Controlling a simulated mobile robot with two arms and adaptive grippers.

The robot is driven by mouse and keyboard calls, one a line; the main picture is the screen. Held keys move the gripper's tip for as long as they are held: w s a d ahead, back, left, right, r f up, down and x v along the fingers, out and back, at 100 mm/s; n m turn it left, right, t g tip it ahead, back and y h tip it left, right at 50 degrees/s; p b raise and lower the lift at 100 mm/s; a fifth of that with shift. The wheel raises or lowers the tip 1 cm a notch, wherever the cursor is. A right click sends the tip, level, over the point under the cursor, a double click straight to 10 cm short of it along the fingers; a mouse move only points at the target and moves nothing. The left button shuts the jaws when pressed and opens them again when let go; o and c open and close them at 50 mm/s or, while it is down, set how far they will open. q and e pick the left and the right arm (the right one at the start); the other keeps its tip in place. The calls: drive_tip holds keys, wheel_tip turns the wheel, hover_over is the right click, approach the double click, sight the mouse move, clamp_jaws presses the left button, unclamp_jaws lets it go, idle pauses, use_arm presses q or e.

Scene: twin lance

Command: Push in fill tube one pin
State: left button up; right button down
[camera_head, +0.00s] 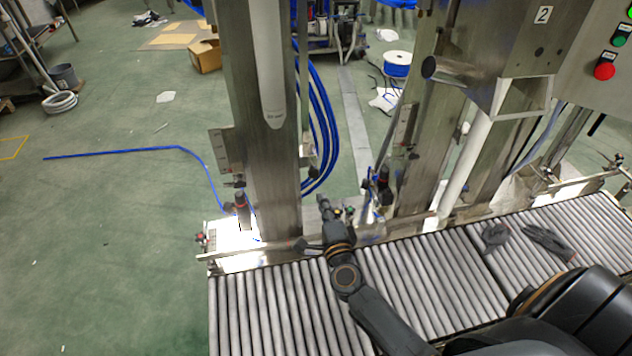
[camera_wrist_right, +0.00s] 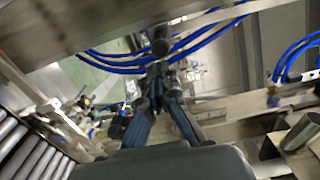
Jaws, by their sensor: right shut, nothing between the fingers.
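A pale tube with small lettering (camera_head: 268,70) hangs along the tall steel column (camera_head: 272,165) left of centre; its number is too small to read. A second white tube (camera_head: 465,165) slopes below the housing marked 2. My right gripper (camera_head: 324,206) is at the far side of the roller conveyor, just right of the column's foot. In the right wrist view its fingers (camera_wrist_right: 158,76) come together, shut and empty. A dark round-ended cylinder (camera_wrist_right: 160,40) is close ahead of the fingertips; I cannot tell whether it is the pin or whether they touch. My left gripper is not in view.
The roller conveyor (camera_head: 430,285) crosses the foreground, with dark gloves (camera_head: 545,240) lying on it at right. Blue hoses (camera_head: 325,130) hang beside the column and cross the wrist view (camera_wrist_right: 115,65). A steel rail (camera_head: 290,250) edges the conveyor.

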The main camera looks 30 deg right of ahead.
sight(315, 174)
drive_tip(key=x, duration=0.6)
drive_tip(key=shift+w+d, duration=0.1)
drive_tip(key=shift+w, duration=0.1)
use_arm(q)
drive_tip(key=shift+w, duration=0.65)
use_arm(e)
drive_tip(key=shift+w, duration=0.2)
drive_tip(key=shift+b+x, duration=0.35)
drive_tip(key=shift+x, duration=0.9)
drive_tip(key=shift+r, duration=0.1)
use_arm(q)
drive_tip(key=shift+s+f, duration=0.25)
use_arm(e)
drive_tip(key=shift+r, duration=0.1)
